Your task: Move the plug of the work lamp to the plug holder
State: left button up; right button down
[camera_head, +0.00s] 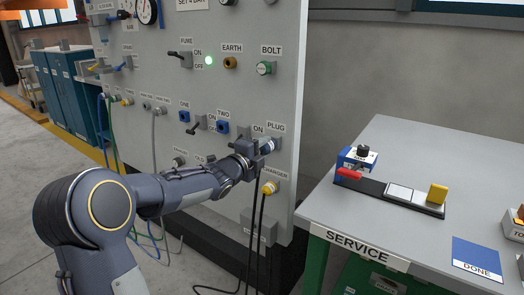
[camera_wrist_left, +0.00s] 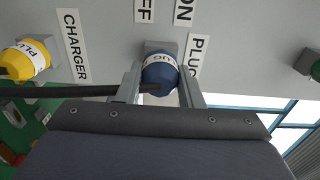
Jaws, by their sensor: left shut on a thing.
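The blue plug (camera_head: 268,147) is at the PLUG-labelled place on the grey panel (camera_head: 330,20). In the left wrist view the blue plug (camera_wrist_left: 160,70) sits between my two fingers, its front against a grey socket block (camera_wrist_left: 161,46). My left gripper (camera_head: 262,147) is shut on it. A dark cable runs from the plug to the left in the wrist view and hangs down in the head view. I cannot tell how deep the plug sits. I cannot single out a plug holder. My right gripper is not in view.
A yellow plug (camera_head: 269,187) sits at the CHARGER label just below; it also shows in the wrist view (camera_wrist_left: 28,60). Switches and other sockets surround the plug. A grey service table (camera_head: 400,150) with a clamp fixture (camera_head: 356,158) stands to the right.

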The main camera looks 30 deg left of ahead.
pick_arm(q)
jog(key=shift+w, duration=0.55)
jog(key=o, duration=1.2)
jog(key=shift+c, duration=0.2)
jog(key=shift+s, duration=0.1)
jog(key=s, duration=0.7)
jog(key=shift+s+a, duration=0.25)
jog(key=shift+s, duration=0.1)
